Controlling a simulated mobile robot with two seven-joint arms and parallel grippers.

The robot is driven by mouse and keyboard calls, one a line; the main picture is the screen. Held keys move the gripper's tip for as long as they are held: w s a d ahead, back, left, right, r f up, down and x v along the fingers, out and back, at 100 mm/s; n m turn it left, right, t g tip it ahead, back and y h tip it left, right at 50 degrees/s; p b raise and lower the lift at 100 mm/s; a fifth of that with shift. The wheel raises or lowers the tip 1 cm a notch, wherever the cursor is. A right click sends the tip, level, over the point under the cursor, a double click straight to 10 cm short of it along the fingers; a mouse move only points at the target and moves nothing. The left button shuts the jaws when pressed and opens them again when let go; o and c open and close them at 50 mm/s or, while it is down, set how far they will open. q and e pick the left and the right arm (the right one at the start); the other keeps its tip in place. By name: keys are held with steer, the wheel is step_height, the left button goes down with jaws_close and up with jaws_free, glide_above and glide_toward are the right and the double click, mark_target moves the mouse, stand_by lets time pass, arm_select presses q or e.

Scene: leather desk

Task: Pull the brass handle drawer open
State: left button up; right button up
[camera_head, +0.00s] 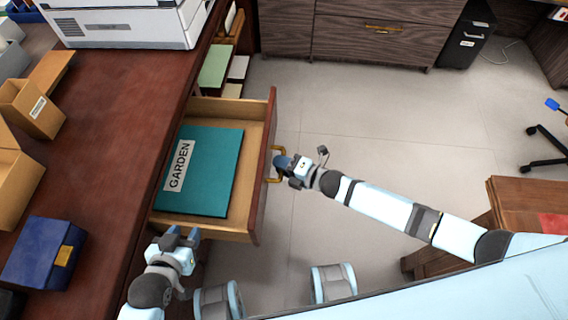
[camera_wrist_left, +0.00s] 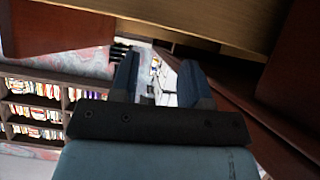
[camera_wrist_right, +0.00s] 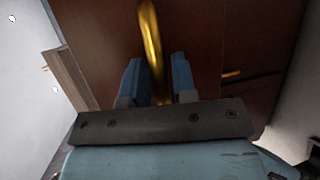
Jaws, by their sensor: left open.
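The drawer (camera_head: 262,165) under the left desk stands pulled out. Its wooden inside and the teal GARDEN book or folder (camera_head: 215,165) in it show from above. The brass handle (camera_head: 277,166) is on the drawer's front. My right gripper (camera_head: 281,163) is at this handle. My left gripper (camera_head: 180,235) is open and empty by the drawer's near side. The left wrist view shows its fingers (camera_wrist_left: 160,85) apart, below the drawer's edge (camera_wrist_left: 190,30).
The desk top (camera_head: 110,170) holds a blue box (camera_head: 40,253), cardboard boxes (camera_head: 32,107) and a printer (camera_head: 125,22). A dark cabinet (camera_head: 350,40) stands at the back. The floor (camera_head: 400,130) right of the drawer is clear. A wooden piece (camera_head: 530,205) stands at the right.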

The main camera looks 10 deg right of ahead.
steer(key=shift+o, duration=0.8)
arm_select(q)
steer(key=shift+s+p, duration=0.1)
steer(key=shift+p, duration=0.35)
arm_select(e)
steer(key=v, duration=1.3)
steer(key=shift+s+d, duration=0.25)
steer(key=shift+d, duration=0.05)
arm_select(q)
steer(key=shift+r, duration=0.25)
arm_select(e)
steer(key=shift+r, duration=0.1)
